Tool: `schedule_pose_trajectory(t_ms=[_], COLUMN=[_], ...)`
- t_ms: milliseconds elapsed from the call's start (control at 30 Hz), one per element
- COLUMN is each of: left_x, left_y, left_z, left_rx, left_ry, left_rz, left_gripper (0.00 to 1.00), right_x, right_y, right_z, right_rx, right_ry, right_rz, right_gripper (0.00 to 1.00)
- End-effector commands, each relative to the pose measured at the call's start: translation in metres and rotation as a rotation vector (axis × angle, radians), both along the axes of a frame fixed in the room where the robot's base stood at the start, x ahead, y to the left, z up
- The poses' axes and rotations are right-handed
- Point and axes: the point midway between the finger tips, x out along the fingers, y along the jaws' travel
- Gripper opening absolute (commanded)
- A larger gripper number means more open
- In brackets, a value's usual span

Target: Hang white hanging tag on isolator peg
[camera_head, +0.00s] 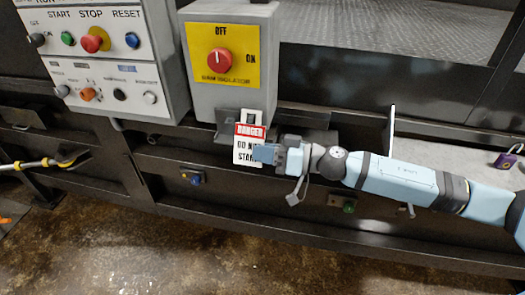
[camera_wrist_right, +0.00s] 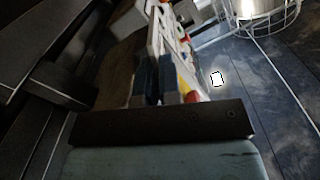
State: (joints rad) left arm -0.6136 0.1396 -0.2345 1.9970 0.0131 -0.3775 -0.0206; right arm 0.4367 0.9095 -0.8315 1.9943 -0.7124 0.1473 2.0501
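The white hanging tag (camera_head: 246,148) has a red DANGER band and a slot near its top. It hangs roughly upright just below the isolator box (camera_head: 232,95), which has a yellow panel and a red knob. My right gripper (camera_head: 265,154) is shut on the tag's right edge. In the wrist view the right gripper's blue fingers (camera_wrist_right: 157,80) close on the tag (camera_wrist_right: 156,40), seen nearly edge-on. The tag's top overlaps a dark bracket (camera_head: 228,130) under the box. The peg is not clearly visible, and I cannot tell whether it passes through the slot. My left gripper is not in view.
A control panel (camera_head: 105,70) with buttons stands left of the isolator box. Yellow-handled tool parts (camera_head: 45,163) show at far left. A purple padlock (camera_head: 506,160) lies on the ledge at right. A dark machine frame runs behind my right arm; open floor lies below.

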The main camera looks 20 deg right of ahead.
Motion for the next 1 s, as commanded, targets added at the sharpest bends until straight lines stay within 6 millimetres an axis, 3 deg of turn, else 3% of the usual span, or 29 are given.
schedule_pose_trajectory(t_ms=[467,500,600,1000], left_x=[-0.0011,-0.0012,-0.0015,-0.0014], left_y=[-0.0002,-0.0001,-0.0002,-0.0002], left_z=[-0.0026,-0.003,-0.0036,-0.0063], left_rx=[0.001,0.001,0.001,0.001], left_ry=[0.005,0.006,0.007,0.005], left_rz=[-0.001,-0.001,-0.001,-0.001], left_gripper=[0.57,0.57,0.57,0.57], right_x=[-0.0001,-0.0001,-0.0002,-0.0054], right_y=[0.0002,0.0002,0.0002,-0.0079], right_z=[-0.0001,-0.0001,-0.0001,-0.0025], right_rx=[0.0,0.0,0.0,-0.001], right_ry=[0.0,0.0,0.0,0.001], right_rz=[0.0,0.0,0.0,-0.001], right_gripper=[0.0,0.14,0.34,0.34])
